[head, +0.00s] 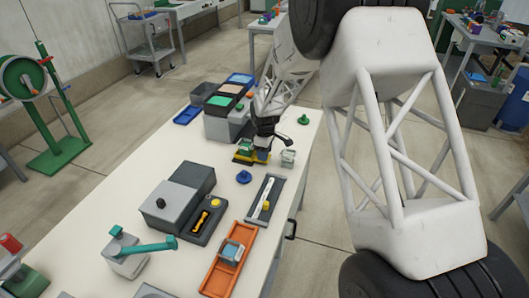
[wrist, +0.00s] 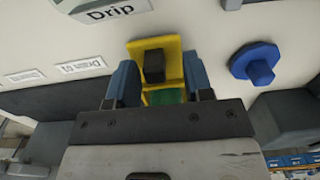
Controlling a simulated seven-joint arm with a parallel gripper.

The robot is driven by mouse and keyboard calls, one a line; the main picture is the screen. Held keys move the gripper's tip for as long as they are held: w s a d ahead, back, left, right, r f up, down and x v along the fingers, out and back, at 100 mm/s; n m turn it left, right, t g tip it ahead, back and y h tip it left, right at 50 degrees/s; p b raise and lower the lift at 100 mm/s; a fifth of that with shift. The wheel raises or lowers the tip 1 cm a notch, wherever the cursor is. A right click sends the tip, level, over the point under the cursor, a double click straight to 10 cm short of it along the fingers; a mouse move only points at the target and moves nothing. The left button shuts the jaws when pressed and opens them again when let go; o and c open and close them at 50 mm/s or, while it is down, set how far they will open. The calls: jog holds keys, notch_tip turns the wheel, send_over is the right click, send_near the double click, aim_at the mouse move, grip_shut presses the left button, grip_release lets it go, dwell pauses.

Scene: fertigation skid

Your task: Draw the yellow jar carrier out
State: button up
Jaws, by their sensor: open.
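The yellow jar carrier (head: 240,159) sits on the white table in the head view, with a green part on it. In the wrist view the yellow carrier (wrist: 169,46) stands straight ahead, with a dark block on its face and a green patch (wrist: 165,97) below. My gripper (head: 262,146) is low over the table at the carrier in the head view. In the wrist view my gripper (wrist: 159,75) is open, its two blue fingers on either side of the dark block. Gaps show between fingers and block, and the carrier's lower part is partly hidden.
A blue knob (head: 244,177) stands just in front of the carrier and a small pale jar (head: 288,158) to its right. A grey box with coloured trays (head: 222,127) stands behind. A dark slide fixture (head: 264,200) and an orange tray (head: 215,272) lie nearer.

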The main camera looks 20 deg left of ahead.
jog(key=shift+r, duration=3.85)
jog(key=shift+r, duration=0.1)
jog(key=shift+d+r, duration=0.2)
jog(key=shift+d, duration=0.05)
jog(key=s+d+r+m, duration=0.3)
jog(key=s+d+r, duration=0.2)
jog(key=d+r, duration=0.3)
jog(key=s+d+r+m+t, duration=0.15)
jog(key=s+d+r, duration=0.3)
jog(key=d, duration=0.55)
jog(key=s+d+r+m, duration=0.4)
jog(key=d+r, duration=0.3)
jog(key=d, duration=0.3)
jog(key=s+d+m, duration=0.3)
jog(key=s+d, duration=0.3)
jog(key=s, duration=0.4)
jog(key=s+d+r+m, duration=0.1)
jog(key=s+d+m, duration=0.2)
jog(key=s+d, duration=0.3)
jog(key=s+d+r+m+t, duration=0.1)
jog(key=s+d+m, duration=0.2)
jog(key=s, duration=1.1)
jog(key=d, duration=0.3)
jog(key=shift+s+d+r+m, duration=0.15)
jog(key=shift+s+d+m, duration=0.1)
jog(key=shift+d+m, duration=0.1)
